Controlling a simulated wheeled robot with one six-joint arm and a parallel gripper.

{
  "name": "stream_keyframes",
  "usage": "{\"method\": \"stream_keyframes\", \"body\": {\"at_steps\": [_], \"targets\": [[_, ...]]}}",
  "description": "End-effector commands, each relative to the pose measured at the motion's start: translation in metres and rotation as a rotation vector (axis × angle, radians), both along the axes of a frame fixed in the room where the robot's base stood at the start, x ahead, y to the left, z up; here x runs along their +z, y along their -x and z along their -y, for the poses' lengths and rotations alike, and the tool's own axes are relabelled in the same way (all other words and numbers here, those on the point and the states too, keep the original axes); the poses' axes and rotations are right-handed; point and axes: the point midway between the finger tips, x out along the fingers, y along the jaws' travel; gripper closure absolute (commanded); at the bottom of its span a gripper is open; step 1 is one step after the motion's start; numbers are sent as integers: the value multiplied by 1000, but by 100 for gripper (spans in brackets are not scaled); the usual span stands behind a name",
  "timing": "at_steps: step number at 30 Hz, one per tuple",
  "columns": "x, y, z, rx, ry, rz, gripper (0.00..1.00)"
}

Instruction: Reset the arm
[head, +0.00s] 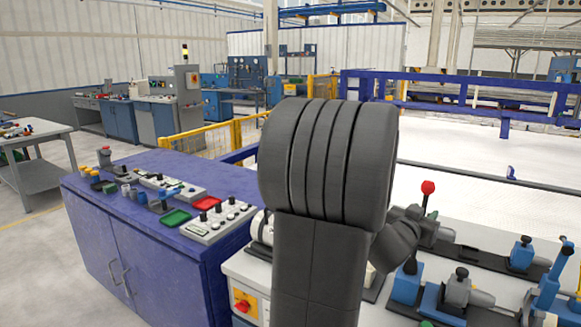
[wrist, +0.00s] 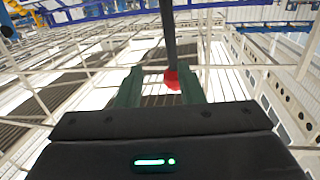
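My gripper (wrist: 160,85) shows in the wrist view as two dark green fingers standing apart, with a gap between them. A dark rod with a red ball tip (wrist: 171,78) comes down from the top of that view and ends in the gap, nearer the right finger. I see no grip on it, and its depth relative to the fingers is unclear. My raised dark grey arm (head: 325,165) fills the middle of the head view. The gripper fingers cannot be made out there. A red ball on a thin stem (head: 428,187) stands right of the arm.
A blue cabinet (head: 110,225) with control panels and small trays stands at left. Blue and grey clamp fixtures (head: 460,290) sit on the bench at lower right. A blue rail (head: 460,80) crosses behind a pale open surface. The wrist view mostly faces roof beams.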

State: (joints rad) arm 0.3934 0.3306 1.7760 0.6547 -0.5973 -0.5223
Motion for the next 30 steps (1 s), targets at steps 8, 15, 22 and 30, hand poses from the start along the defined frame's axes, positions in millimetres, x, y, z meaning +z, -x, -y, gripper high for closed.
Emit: {"method": "stream_keyframes", "body": {"at_steps": [8,15,22,30], "targets": [[1,23,-20,2,22,37,66],[1,53,-47,2,21,36,66],[0,73,-66,1,20,36,66],[0,80,-72,1,21,34,66]]}}
